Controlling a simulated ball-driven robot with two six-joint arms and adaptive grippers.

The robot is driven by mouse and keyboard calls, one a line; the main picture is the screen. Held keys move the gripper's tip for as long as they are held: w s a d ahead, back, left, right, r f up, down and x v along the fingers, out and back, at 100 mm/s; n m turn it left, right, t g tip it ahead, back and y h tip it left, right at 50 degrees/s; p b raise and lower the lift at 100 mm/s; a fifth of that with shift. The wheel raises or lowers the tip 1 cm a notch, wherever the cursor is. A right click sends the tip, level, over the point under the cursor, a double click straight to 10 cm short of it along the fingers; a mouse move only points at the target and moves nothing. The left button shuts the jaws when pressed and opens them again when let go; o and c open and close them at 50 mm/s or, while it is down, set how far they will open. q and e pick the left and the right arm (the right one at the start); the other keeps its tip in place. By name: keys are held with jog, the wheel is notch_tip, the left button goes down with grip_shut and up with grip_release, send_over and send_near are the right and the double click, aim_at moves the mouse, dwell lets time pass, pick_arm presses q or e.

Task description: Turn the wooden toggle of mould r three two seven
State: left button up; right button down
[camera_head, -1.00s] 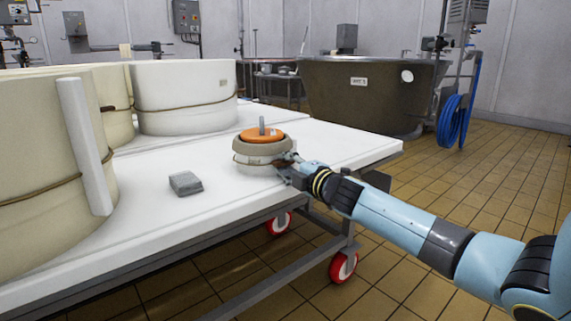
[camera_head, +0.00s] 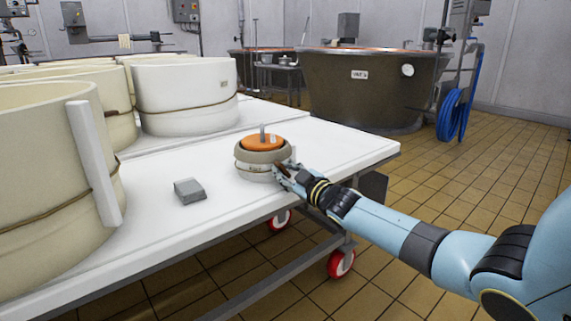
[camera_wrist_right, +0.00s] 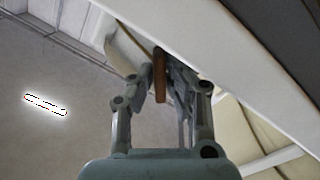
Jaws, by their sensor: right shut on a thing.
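A small white mould (camera_head: 253,172) with a cord round it, a grey-brown upper rim and an orange disc (camera_head: 262,144) with a grey upright pin stands near the table's right edge. Its label is too small to read for certain. My right gripper (camera_head: 285,171) is at the mould's right side. In the right wrist view, the brown wooden toggle (camera_wrist_right: 160,76) lies between the fingers of this gripper (camera_wrist_right: 162,90), which is shut on it. In the head view the fingers partly hide the toggle. My left gripper is in neither view.
The white table (camera_head: 160,235) also bears a grey block (camera_head: 189,191) left of the mould and several large cream moulds (camera_head: 45,190) further left. A dark vat (camera_head: 365,95) stands behind. The tabletop around the small mould is mostly clear.

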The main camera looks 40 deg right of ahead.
jog(key=shift+r+m+p, duration=0.15)
jog(key=shift+m+p, duration=0.35)
jog(key=shift+m, duration=0.4)
jog(key=m+p, duration=0.1)
jog(key=m, duration=0.2)
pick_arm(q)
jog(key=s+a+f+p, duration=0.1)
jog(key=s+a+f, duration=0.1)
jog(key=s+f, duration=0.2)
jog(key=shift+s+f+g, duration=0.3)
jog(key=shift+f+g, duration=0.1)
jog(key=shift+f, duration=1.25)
pick_arm(e)
jog(key=shift+f+m, duration=0.2)
jog(key=shift+m, duration=1)
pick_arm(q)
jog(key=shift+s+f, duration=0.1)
pick_arm(e)
jog(key=c, duration=1.6)
grip_release()
jog(key=shift+c, duration=0.2)
jog(key=shift+s, duration=0.1)
jog(key=s, duration=1.1)
jog(key=shift+s, duration=0.4)
